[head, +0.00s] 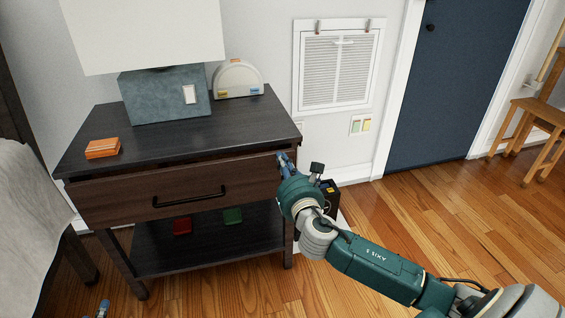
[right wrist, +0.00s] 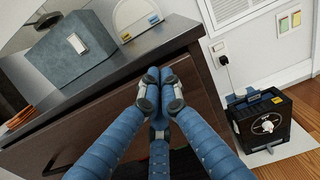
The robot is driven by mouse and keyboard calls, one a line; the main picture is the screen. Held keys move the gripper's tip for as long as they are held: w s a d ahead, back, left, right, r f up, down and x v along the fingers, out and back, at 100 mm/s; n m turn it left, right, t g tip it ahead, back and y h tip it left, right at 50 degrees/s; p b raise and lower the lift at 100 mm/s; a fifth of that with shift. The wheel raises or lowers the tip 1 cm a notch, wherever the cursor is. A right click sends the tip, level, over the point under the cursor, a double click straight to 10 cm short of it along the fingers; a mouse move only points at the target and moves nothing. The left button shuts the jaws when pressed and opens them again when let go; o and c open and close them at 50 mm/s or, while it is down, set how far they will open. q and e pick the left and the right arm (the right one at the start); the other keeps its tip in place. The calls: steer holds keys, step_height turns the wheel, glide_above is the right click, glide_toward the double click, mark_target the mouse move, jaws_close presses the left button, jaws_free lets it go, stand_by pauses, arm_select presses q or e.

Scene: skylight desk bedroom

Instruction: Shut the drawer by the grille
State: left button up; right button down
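The dark wood nightstand's drawer (head: 120,198) has a black bar handle (head: 190,197). Its front stands slightly forward of the body, with a dark strip under the top. The white grille (head: 337,70) is on the wall right of the nightstand. My right gripper (head: 281,157) is at the right end of the drawer front. In the right wrist view its blue fingertips (right wrist: 153,77) are together, with nothing seen between them, at the drawer front's upper edge; contact is unclear. A blue tip of my left gripper (head: 103,308) shows at the bottom left edge, its state unclear.
The nightstand top (head: 165,142) holds a lamp with a blue-grey base (head: 150,97), an orange box (head: 102,148) and a cream rounded object (head: 238,80). Red and green items lie on the lower shelf. A black box (right wrist: 268,122) stands on the floor at right. Open floor lies further right.

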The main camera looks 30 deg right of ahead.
arm_select(q)
steer(key=shift+w+r, duration=0.1)
steer(key=shift+r, duration=0.1)
arm_select(e)
steer(key=shift+w, duration=0.15)
